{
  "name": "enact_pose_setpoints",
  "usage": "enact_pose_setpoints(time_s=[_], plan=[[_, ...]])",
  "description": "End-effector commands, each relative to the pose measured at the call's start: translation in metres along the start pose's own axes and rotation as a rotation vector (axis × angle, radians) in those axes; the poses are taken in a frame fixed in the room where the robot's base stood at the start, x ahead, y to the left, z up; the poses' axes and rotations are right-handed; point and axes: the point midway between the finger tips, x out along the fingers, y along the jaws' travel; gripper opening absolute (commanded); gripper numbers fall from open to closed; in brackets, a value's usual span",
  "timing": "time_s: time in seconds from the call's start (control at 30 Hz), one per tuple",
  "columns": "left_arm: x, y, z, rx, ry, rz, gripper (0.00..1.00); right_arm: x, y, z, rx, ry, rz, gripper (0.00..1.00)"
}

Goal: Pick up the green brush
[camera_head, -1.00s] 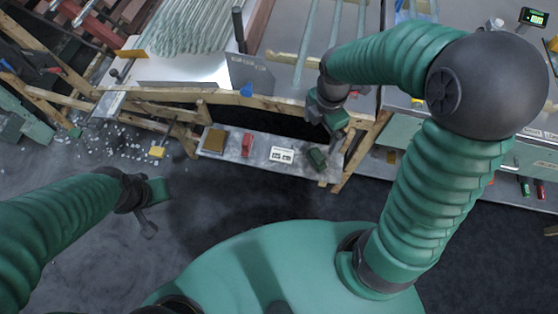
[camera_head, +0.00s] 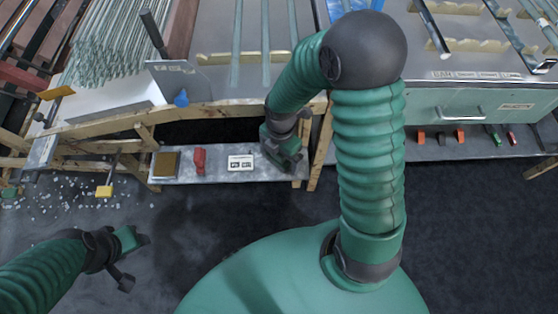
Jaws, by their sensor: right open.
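My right gripper (camera_head: 281,156) is open and low over the right end of the low shelf, pointing down. The green brush lay on that shelf end in the earlier view. Now the gripper covers that spot, and I cannot clearly tell brush from green gripper parts or whether they touch. My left gripper (camera_head: 128,258) hangs over the dark floor at the lower left, far from the shelf. It looks empty, but its jaw opening is unclear.
The low shelf (camera_head: 214,172) also holds a brown block (camera_head: 166,164), a red tool (camera_head: 199,160) and a white card (camera_head: 240,162). Wooden table legs stand close right of my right gripper. A second shelf at right holds several small coloured tools.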

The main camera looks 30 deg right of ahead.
Motion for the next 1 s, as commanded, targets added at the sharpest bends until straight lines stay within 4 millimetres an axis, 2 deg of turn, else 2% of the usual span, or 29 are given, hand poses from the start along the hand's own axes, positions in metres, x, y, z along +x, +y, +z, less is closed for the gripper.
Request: enact_pose_setpoints(time_s=[0.03, 0.2, 0.77, 1.0], plan=[[0.0034, 0.0001, 0.0007, 0.000, 0.000, 0.000, 0.50, 0.0047, 0.0006, -0.0005, -0.001, -0.001, 0.001, 0.98], [0.0011, 0.0000, 0.0001, 0.000, 0.001, 0.000, 0.50, 0.0023, 0.0007, -0.0009, -0.001, -0.003, 0.001, 0.98], [0.0011, 0.0000, 0.0001, 0.000, 0.000, 0.000, 0.50, 0.0023, 0.0006, -0.0003, -0.001, -0.002, 0.001, 0.25], [-0.0009, 0.0000, -0.0003, 0.000, 0.000, 0.000, 0.50, -0.0004, 0.0006, -0.0005, -0.001, -0.001, 0.001, 0.23]])
